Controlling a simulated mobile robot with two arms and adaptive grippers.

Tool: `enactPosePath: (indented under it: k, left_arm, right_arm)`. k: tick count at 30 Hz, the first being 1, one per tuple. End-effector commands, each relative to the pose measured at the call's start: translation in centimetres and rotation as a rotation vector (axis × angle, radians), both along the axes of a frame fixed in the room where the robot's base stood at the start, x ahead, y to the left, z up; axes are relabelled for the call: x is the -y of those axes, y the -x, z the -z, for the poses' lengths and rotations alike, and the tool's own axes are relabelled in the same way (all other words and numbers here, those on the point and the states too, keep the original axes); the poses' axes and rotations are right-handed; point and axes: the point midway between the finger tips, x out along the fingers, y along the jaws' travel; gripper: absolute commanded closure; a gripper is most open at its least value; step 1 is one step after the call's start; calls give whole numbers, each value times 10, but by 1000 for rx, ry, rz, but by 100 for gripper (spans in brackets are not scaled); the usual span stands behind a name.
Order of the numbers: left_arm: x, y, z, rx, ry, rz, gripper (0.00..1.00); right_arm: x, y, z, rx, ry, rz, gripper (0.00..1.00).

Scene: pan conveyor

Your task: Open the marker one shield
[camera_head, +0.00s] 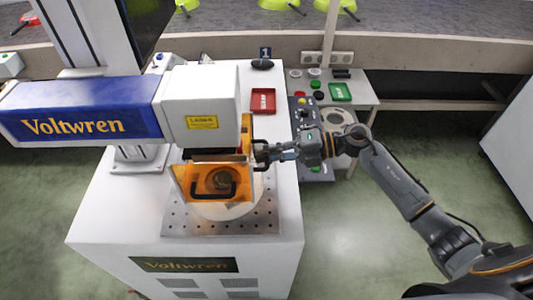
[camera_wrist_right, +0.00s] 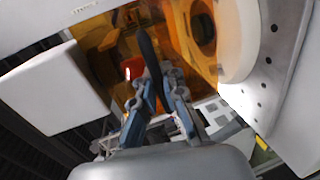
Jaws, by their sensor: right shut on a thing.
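The marker one shield (camera_head: 183,187) is a see-through orange cover under the white laser head (camera_head: 200,105). It has a dark handle on its front and another on its right side. Through it a dark round shape shows on a pale disc. My right gripper (camera_head: 268,153) reaches in from the right and is shut on the dark side handle. In the right wrist view the gripper's fingers (camera_wrist_right: 158,88) close around the black handle bar (camera_wrist_right: 149,55), with the orange panel (camera_wrist_right: 95,32) behind it. My left gripper is not in view.
A red tray (camera_head: 263,101) lies on the white cabinet top, behind the shield. A button box (camera_head: 305,108) and a green tray (camera_head: 340,92) are on the right. A perforated plate (camera_head: 180,224) lies under the shield. A conveyor (camera_head: 230,20) with green pans runs along the back.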

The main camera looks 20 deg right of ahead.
Motion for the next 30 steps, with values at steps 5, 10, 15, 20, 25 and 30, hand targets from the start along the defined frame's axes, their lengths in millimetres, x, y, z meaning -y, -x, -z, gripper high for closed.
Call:
enactPosePath:
  k: [5, 10, 15, 20, 25, 30]
  left_arm:
    - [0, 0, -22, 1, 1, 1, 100]
    - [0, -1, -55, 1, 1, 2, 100]
    - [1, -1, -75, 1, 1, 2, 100]
    - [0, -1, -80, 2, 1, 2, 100]
    - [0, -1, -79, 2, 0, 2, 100]
    - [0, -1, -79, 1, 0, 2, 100]
  right_arm:
    - [1, 0, -30, 3, 2, -2, 100]
    - [2, 0, -76, 3, 3, -1, 100]
    - [2, -1, -108, 3, 2, 0, 100]
    - [1, -1, -118, 2, 1, 2, 100]
    - [2, -1, -118, 2, -1, 3, 100]
    - [2, -1, -117, 2, 0, 4, 86]
